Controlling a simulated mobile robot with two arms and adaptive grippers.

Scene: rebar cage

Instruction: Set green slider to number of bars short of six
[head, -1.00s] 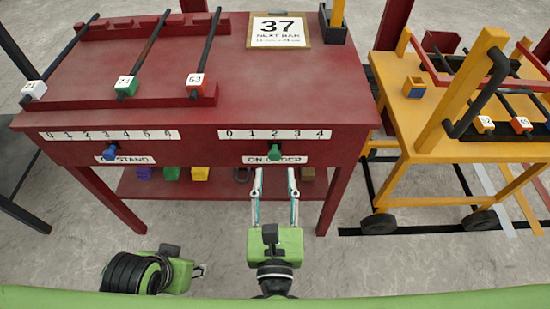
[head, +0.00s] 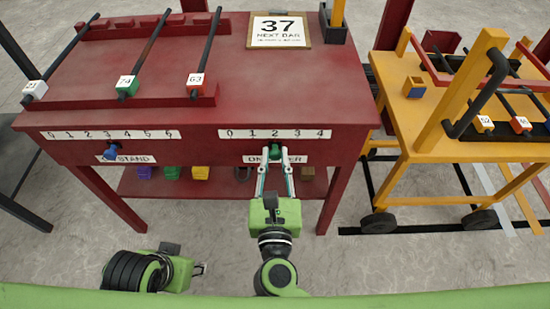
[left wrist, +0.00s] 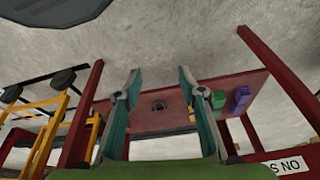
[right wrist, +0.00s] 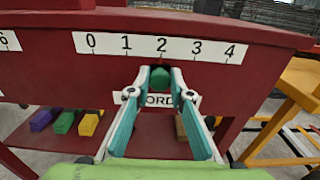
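The green slider (head: 276,152) sits on the front of the red bench, under the 2 of a 0-to-4 scale (head: 274,133). It also shows in the right wrist view (right wrist: 160,78). My right gripper (right wrist: 161,76) has its fingertips close against both sides of this knob. The fingers partly hide the ON ORDER label (right wrist: 170,99). My left gripper (left wrist: 158,75) is open and empty, low in front of the bench. Three bars with white (head: 34,89), green (head: 126,88) and red (head: 196,83) end blocks lie on the bench rack.
A blue slider (head: 110,154) sits near 3 on the left scale (head: 110,134). A NEXT BAR sign (head: 279,29) reads 37. A yellow cart (head: 420,115) with labelled bars stands at right. Coloured blocks lie on the lower shelf (head: 220,187).

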